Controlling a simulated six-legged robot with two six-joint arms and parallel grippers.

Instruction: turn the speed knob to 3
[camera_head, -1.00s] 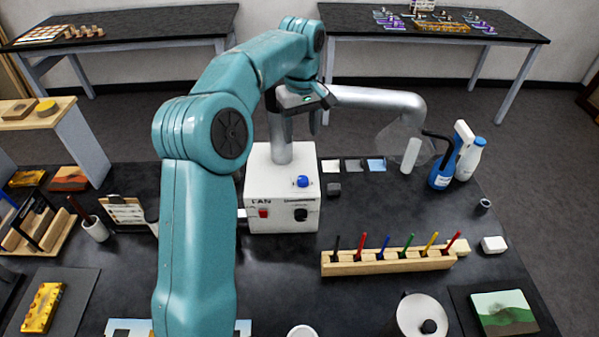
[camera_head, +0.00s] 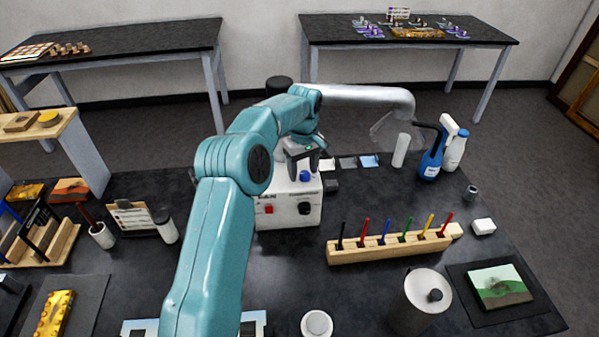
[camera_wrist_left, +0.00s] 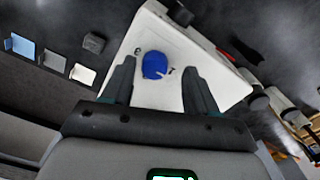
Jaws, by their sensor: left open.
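A white box (camera_head: 283,212) with "FAN" lettering stands on the black table, with a red switch (camera_head: 268,209) and a black knob (camera_head: 305,208) on its front. A blue knob (camera_head: 305,176) sits on its top; it also shows in the left wrist view (camera_wrist_left: 154,65) with small marks around it and a white pointer mark at its right edge. The marks are too blurred to read. My left gripper (camera_head: 308,160) is open above the box top. In the wrist view its fingers (camera_wrist_left: 159,72) stand on either side of the blue knob, with gaps. My right gripper is out of view.
A silver duct (camera_head: 365,97) with a clear hood rises behind the box. Colour swatches (camera_head: 369,161) and a small dark block (camera_head: 331,186) lie right of it. A wooden rack (camera_head: 390,246) of coloured pens is in front right.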

